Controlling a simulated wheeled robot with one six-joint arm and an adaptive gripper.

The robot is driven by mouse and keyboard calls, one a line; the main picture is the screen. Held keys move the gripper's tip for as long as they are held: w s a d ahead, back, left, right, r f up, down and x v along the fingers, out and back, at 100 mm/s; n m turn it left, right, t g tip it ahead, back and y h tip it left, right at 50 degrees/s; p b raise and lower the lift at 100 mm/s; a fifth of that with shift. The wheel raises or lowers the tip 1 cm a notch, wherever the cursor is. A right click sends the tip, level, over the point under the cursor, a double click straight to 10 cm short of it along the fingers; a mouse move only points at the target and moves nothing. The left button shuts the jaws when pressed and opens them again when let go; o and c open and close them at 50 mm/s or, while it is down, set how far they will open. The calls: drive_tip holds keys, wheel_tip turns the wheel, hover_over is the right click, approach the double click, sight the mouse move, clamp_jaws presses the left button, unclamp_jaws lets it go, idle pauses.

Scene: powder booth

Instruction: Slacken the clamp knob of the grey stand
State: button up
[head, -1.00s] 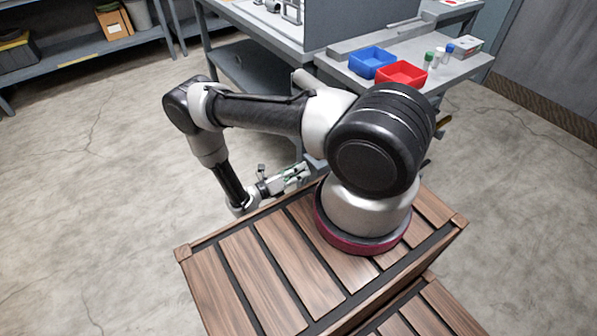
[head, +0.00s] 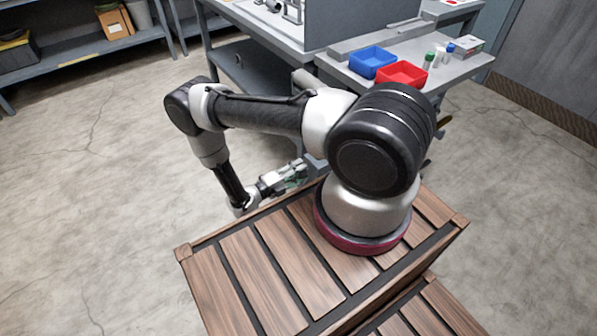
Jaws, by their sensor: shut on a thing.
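My gripper (head: 299,170) is low, beside the bench and just past the far edge of the wooden-slatted top. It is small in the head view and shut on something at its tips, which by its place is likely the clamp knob. The knob itself cannot be made out. A grey part (head: 316,166) shows right at the fingertips, partly behind my arm. It may belong to the grey stand, but I cannot tell for sure.
A grey workbench (head: 462,78) stands behind my arm, with a blue bin (head: 372,62), a red bin (head: 402,75) and small bottles (head: 429,61). A grey panel (head: 335,22) rises at its left. Shelves (head: 85,55) stand at the back left. The floor at left is clear.

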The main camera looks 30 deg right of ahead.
drive_tip(key=shift+n, duration=0.6)
drive_tip(key=shift+f, duration=0.1)
drive_tip(key=o, duration=1)
drive_tip(key=shift+o, duration=0.2)
drive_tip(key=a, duration=1.2)
drive_tip(key=shift+s, duration=0.2)
